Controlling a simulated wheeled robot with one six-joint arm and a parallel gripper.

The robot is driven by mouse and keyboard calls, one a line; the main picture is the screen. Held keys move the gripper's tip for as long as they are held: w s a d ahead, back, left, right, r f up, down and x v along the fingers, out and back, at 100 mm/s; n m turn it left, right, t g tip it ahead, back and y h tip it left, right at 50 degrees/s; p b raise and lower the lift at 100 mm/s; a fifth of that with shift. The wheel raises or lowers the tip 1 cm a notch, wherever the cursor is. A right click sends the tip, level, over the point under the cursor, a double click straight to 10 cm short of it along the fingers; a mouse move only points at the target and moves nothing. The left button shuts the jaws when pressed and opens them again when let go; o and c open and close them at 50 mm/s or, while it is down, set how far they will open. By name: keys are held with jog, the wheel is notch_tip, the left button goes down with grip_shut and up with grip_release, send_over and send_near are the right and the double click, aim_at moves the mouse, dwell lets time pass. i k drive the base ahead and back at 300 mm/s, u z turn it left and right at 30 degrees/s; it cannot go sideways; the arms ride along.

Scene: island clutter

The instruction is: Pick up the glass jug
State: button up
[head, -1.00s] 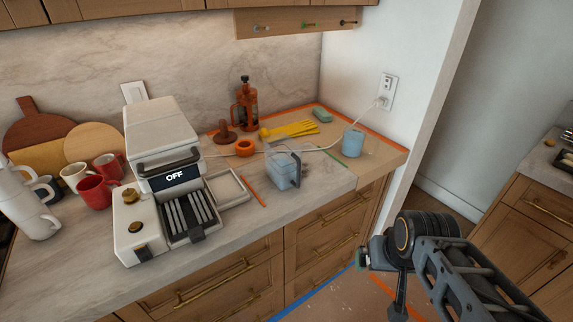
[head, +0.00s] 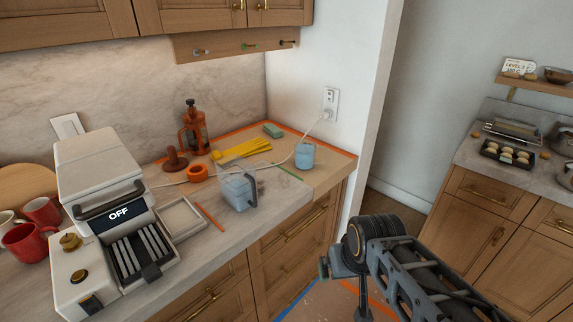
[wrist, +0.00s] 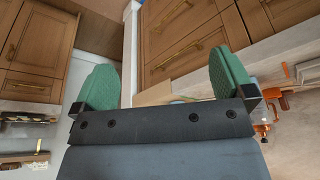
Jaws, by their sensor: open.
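The glass jug (head: 236,190) is clear with a bluish tint and a dark handle on its right side. It stands upright near the front edge of the counter in the head view. My gripper (wrist: 165,85) shows in the wrist view with its two green finger pads wide apart and nothing between them. In the head view my arm is at the lower right, in front of the counter and well apart from the jug. The fingers are mostly hidden in the head view.
A white press machine (head: 105,205) marked OFF stands left of the jug. A small tray (head: 181,218), an orange ring (head: 197,173), yellow gloves (head: 243,149), a blue cup (head: 305,155) and a French press (head: 193,130) surround it. A white cord runs behind. Floor before the drawers is open.

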aim_at(312, 155)
jog(key=z, duration=1.5)
jog(key=i, duration=1.95)
jog(key=u, duration=4.65)
